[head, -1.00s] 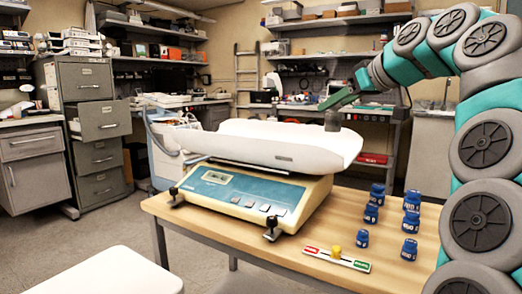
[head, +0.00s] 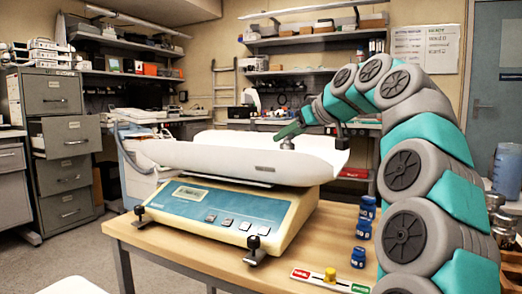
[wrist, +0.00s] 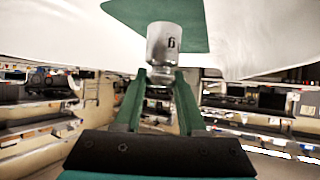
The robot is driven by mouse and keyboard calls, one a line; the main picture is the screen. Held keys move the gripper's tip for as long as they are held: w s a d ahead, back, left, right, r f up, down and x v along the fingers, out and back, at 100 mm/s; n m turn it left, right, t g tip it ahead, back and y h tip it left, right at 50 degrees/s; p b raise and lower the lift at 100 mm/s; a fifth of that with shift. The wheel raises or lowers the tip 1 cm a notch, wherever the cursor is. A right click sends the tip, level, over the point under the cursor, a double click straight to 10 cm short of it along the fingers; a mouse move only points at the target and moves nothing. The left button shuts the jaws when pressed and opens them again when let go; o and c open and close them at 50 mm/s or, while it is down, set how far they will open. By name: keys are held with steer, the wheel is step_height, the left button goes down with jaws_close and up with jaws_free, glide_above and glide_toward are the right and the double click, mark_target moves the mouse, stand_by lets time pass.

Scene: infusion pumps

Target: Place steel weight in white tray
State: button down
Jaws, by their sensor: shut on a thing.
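The steel weight (wrist: 161,45) is a shiny cylinder with a dark mark and a narrow neck. In the wrist view my gripper (wrist: 158,82) is shut on its neck. In the head view the small steel weight (head: 287,144) shows at the tip of my gripper (head: 288,134), over the right part of the white tray (head: 215,157). The tray is a long curved pan on top of a cream and blue scale (head: 218,207). The near wall of the tray stands in front of its floor, so I cannot tell whether the weight touches it.
A red and green strip with a yellow knob (head: 330,274) lies at the front. Silver pieces (head: 504,232) show at far right. Cabinets stand at left.

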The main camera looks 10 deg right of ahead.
steer(key=shift+r+x, duration=0.15)
steer(key=shift+x, duration=2.45)
steer(key=shift+r+x, duration=0.15)
steer(key=shift+x, duration=2.5)
steer(key=shift+w+a, duration=0.1)
steer(key=shift+a, duration=0.05)
steer(key=shift+c, duration=2.4)
jaws_free()
steer(key=shift+f, duration=0.1)
steer(key=v, duration=1.2)
